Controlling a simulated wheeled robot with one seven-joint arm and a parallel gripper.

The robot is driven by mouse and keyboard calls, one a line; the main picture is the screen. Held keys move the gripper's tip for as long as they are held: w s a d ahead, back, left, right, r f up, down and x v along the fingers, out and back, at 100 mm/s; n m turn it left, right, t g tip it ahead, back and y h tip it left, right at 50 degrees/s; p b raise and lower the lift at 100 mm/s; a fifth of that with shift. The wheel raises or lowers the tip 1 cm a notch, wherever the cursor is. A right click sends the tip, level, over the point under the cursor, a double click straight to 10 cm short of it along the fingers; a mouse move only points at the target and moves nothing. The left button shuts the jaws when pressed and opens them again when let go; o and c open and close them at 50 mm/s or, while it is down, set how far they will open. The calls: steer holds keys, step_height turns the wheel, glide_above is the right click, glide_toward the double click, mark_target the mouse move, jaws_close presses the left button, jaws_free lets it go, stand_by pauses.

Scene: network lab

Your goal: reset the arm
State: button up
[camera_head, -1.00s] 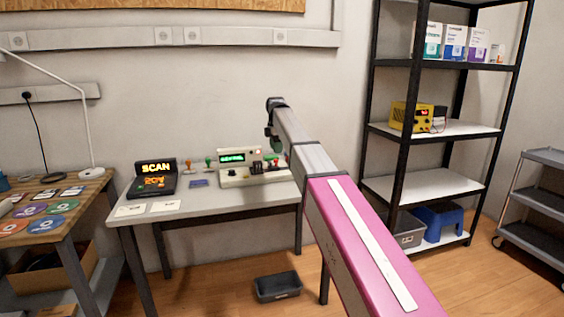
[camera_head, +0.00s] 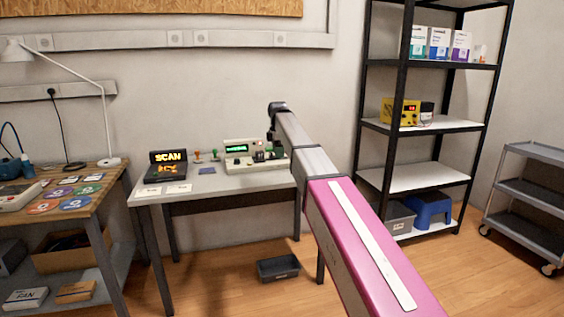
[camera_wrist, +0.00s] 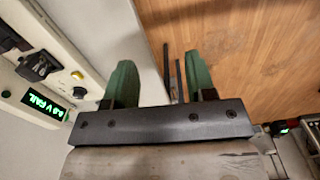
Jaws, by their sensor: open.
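My arm stretches forward from the lower right in the head view, its pink and grey links reaching toward the table at the wall. My gripper (camera_wrist: 160,85) shows in the wrist view with two green fingers spread apart and nothing between them. In the head view the arm's end (camera_head: 274,128) is small and dark, in front of the wall by the white tester box (camera_head: 245,162). In the wrist view the tester box (camera_wrist: 60,60) lies to the left of the fingers, with a green lit display. The fingers appear clear of it.
The grey table (camera_head: 215,182) also holds a SCAN display (camera_head: 168,163) and small stamps. A dark bin (camera_head: 278,268) lies on the floor. A wooden bench (camera_head: 95,200) with discs stands left. A black shelf rack (camera_head: 425,180) and grey cart (camera_head: 530,195) stand right.

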steer(key=s+d+f+m, duration=0.5)
steer(key=s+d+f, duration=0.15)
steer(key=f, duration=0.55)
steer(key=s+d+f+m, duration=0.55)
steer(key=s+f, duration=0.25)
steer(key=f, duration=0.3)
steer(key=s+d+f+m, duration=0.4)
steer(key=s+f, duration=0.3)
steer(key=s, duration=0.2)
steer(key=s+d+f+m, duration=0.4)
steer(key=s+f+m, duration=0.2)
steer(key=s, duration=0.4)
steer(key=shift+s+d+f, duration=0.3)
steer(key=shift+d+f, duration=0.05)
steer(key=shift+f, duration=0.2)
